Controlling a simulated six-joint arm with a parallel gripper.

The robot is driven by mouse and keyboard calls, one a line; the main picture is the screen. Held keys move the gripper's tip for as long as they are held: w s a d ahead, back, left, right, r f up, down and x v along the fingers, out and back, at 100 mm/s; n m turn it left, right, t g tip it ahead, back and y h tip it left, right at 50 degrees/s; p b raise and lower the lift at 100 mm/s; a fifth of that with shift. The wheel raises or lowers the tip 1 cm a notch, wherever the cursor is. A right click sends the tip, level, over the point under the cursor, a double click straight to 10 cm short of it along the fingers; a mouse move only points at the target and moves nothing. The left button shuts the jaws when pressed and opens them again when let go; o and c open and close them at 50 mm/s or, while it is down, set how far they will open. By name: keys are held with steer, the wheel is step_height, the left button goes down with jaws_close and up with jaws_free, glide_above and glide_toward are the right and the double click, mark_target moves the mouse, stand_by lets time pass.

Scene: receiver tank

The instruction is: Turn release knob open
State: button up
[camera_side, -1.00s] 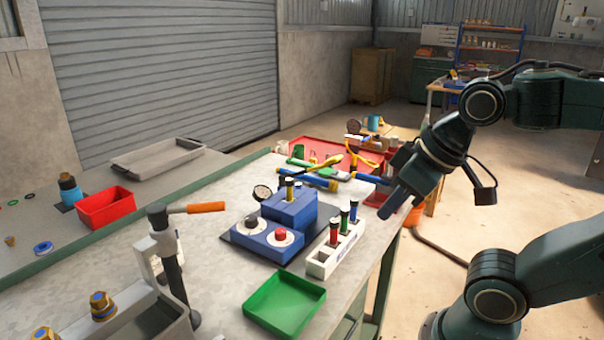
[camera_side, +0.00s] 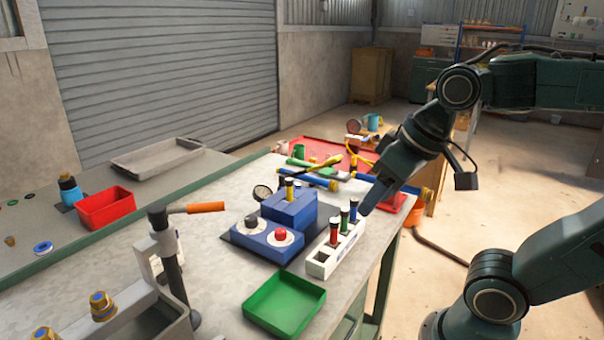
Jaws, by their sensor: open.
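A blue block unit (camera_side: 289,213) stands on a dark base plate on the workbench. Its front face carries two round knobs on pale dials: a red knob (camera_side: 281,234) on the right and a dark knob (camera_side: 251,221) on the left. Which one is the release knob I cannot tell. A yellow and black cylinder (camera_side: 289,188) stands on top, with a round gauge (camera_side: 262,193) beside it. My gripper (camera_side: 364,205) is open, right of the blue unit and close behind the white rack, apart from both knobs. Its fingers look small and partly merged in this view.
A white rack (camera_side: 322,264) with red, green and blue-topped cylinders stands between my gripper and the red knob. A green tray (camera_side: 285,304) lies in front. Tools and a red tray (camera_side: 324,150) lie behind.

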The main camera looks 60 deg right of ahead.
steer(key=w+d+r+m+g, duration=0.1)
steer(key=w+m, duration=0.2)
steer(key=w, duration=0.3)
steer(key=m+g, duration=0.4)
steer(key=m, duration=0.7)
glide_above(281, 230)
step_height(281, 230, down, 9)
steer(key=shift+s, duration=0.25)
steer(key=f, duration=1.3)
steer(key=shift+w+f, duration=0.2)
steer(key=shift+f, duration=0.15)
steer(key=shift+c, duration=0.4)
steer(key=c, duration=0.9)
